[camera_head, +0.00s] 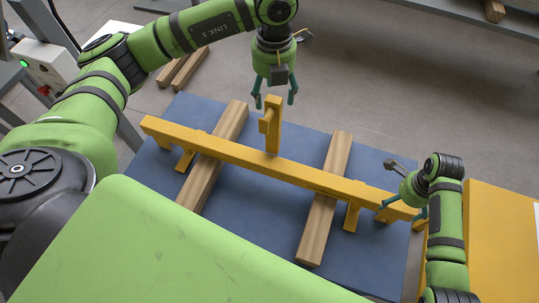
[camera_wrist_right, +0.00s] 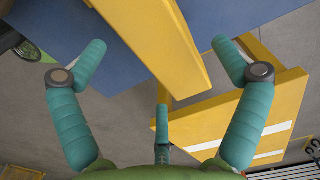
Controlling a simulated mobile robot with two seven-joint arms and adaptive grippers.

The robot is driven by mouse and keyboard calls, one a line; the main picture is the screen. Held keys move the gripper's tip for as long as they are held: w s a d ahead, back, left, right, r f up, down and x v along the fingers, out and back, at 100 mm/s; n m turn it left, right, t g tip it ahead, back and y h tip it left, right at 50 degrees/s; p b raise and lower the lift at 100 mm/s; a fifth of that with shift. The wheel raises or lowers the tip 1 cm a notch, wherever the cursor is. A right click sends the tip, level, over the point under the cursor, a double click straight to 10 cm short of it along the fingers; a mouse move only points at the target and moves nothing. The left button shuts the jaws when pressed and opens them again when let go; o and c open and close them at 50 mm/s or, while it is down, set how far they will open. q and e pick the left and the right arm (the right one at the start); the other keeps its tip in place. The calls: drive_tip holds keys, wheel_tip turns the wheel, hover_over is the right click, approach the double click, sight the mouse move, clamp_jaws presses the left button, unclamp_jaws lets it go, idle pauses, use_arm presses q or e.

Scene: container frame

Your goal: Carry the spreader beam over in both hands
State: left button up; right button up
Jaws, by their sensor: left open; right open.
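The yellow spreader beam (camera_head: 310,177) lies across two wooden timbers (camera_head: 217,152) (camera_head: 325,200) on a blue surface (camera_head: 262,210). It has short feet and an upright post (camera_head: 273,125) near its middle. My left gripper (camera_head: 275,103) is open, pointing down at the top of the post, with its fingers on either side of it in the picture. My right gripper (camera_head: 405,207) is open at the beam's right end. In the right wrist view the beam (camera_wrist_right: 165,45) runs between the spread fingers of that gripper (camera_wrist_right: 160,48), with a gap on both sides.
A yellow block (camera_head: 500,245) stands close beside the right arm. A grey box with buttons (camera_head: 45,68) is at the upper left, with more timbers (camera_head: 185,68) on the floor. Open grey floor (camera_head: 390,75) lies beyond the blue surface.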

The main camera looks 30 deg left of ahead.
sight(274, 109)
use_arm(q)
drive_tip(key=shift+s+f, duration=0.1)
drive_tip(key=shift+f, duration=0.15)
use_arm(e)
drive_tip(key=shift+f, duration=0.2)
use_arm(q)
drive_tip(key=shift+f, duration=3.25)
use_arm(e)
drive_tip(key=shift+f, duration=3.25)
use_arm(q)
clamp_jaws()
use_arm(e)
drive_tip(key=c, duration=1.5)
drive_tip(key=shift+c, duration=1.3)
use_arm(q)
drive_tip(key=shift+w+r, duration=0.2)
drive_tip(key=shift+r, duration=0.05)
use_arm(e)
drive_tip(key=shift+w+a+r, duration=0.1)
drive_tip(key=shift+w+r, duration=0.15)
